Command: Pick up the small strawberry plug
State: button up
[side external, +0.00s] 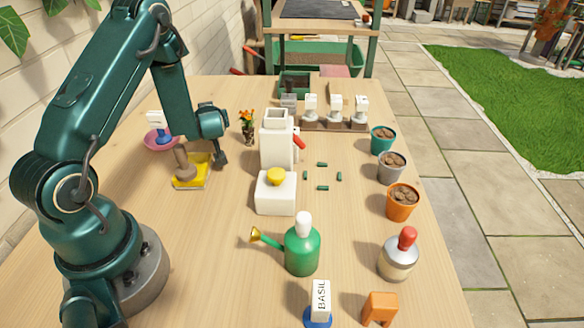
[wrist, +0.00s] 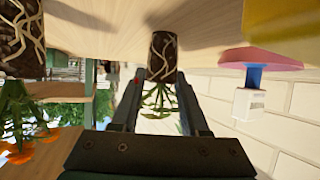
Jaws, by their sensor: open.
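The small plug (wrist: 162,58) is a dark soil plug with pale roots and green leaves. In the wrist view it stands between the two fingers of my gripper (wrist: 160,82). The fingers are apart, one on each side of it; I cannot tell whether either touches it. A second rooted plug (wrist: 22,45) with orange flowers is at the left of the wrist view. In the side view this flowering plug (side external: 247,128) stands on the table to the right of my gripper (side external: 221,161), which is low over the table. I cannot make out the leafy plug there; the arm probably hides it.
A yellow block (side external: 190,182) with a brown tool and a pink dish (side external: 160,146) with a blue-and-white marker stand left of the gripper. A white dispenser (side external: 276,142) stands right. Pots, a green watering can (side external: 301,250) and several small green pieces are farther right.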

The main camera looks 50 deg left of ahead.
jog(key=shift+w+a+f, duration=0.2)
jog(key=shift+a+f, duration=0.05)
jog(key=shift+a, duration=0.2)
grip_shut()
